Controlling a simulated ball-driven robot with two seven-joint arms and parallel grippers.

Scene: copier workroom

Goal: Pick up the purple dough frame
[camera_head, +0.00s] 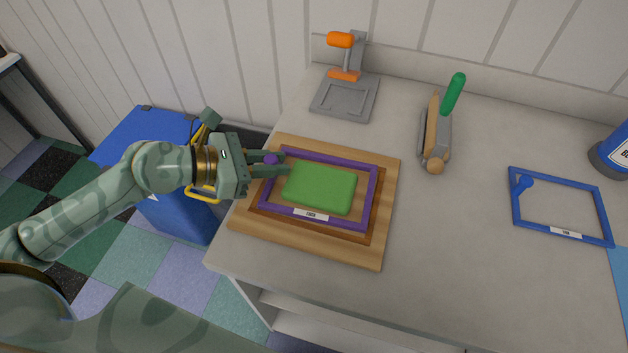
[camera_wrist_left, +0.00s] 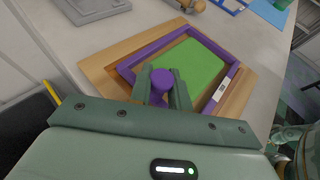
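The purple dough frame (camera_head: 372,196) lies flat around a green dough slab (camera_head: 320,189) on a wooden board (camera_head: 388,175). It has a white label on its near bar and a round purple knob at its left side. My left gripper (camera_head: 272,164) is at that knob. In the left wrist view the two fingers (camera_wrist_left: 162,88) stand on either side of the knob and appear to touch it, shut on it. The frame (camera_wrist_left: 216,42) also shows there around the dough (camera_wrist_left: 190,66). My right gripper is not in view.
A grey press with an orange handle (camera_head: 341,40) stands behind the board. A green-handled tool (camera_head: 436,130) is to the right. A blue frame (camera_head: 562,184) lies farther right, near a blue container (camera_head: 612,155). A blue bin (camera_head: 140,130) stands on the floor left of the counter.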

